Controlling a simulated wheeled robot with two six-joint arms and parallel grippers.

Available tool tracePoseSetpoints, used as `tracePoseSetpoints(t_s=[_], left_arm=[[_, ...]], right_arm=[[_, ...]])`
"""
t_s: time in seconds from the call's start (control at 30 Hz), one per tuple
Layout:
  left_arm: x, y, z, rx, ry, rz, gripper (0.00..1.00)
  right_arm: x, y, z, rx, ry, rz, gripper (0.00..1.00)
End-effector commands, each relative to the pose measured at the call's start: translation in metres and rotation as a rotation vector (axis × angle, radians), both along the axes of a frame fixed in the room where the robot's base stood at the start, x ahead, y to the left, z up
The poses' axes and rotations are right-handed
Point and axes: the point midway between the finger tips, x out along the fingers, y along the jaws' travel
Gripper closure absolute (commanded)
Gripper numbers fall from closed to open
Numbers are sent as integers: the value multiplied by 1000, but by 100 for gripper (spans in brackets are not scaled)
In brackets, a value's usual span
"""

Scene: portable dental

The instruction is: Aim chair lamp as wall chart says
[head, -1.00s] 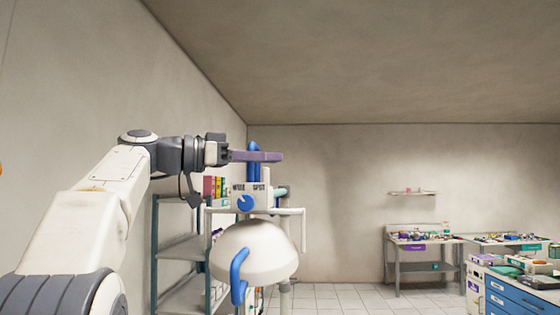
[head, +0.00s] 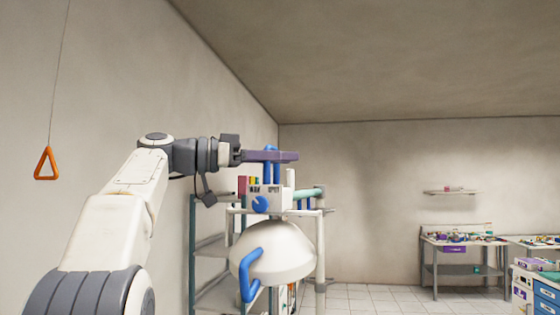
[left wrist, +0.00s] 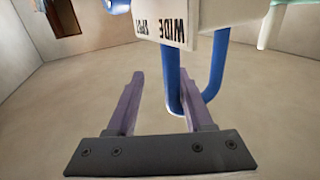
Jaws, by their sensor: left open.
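The chair lamp has a white dome (head: 285,252) facing down, with a blue side handle (head: 247,278). Above the dome is a white box with a blue dial (head: 260,204) and small lettering. It reads WIDE and SPOT on the lamp box (left wrist: 170,25) in the left wrist view, upside down. A blue U-shaped handle (left wrist: 171,75) rises from the box top. My left gripper (head: 297,156) is open at that handle's height; its purple fingers (left wrist: 160,85) straddle part of the handle, the loop's bend close to the right finger. Contact cannot be told. No readable wall chart shows.
An orange triangular pull (head: 46,164) hangs on a cord at left. A shelf rack (head: 211,245) stands behind the lamp. Worktables (head: 462,240) and a blue drawer cabinet (head: 545,297) are at the right. Floor is visible between the lamp and tables.

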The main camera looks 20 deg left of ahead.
Motion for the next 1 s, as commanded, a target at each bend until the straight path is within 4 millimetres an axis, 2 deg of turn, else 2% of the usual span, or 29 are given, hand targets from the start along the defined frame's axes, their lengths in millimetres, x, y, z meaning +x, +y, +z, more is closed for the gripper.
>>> tracePoseSetpoints(t_s=[0.23,0.37,0.7,0.83,1.0], left_arm=[[1,1,-1,-1,3,1,52],[-2,8,-2,-2,4,4,52],[-39,61,-2,-1,3,8,52],[-51,76,-1,0,2,6,52],[-59,86,-1,0,2,3,52]], right_arm=[[0,0,0,-1,1,0,53],[0,0,-2,-1,1,0,53],[0,0,-8,-1,1,0,53],[0,0,-7,-1,1,0,53],[0,0,-7,-1,1,0,53]])
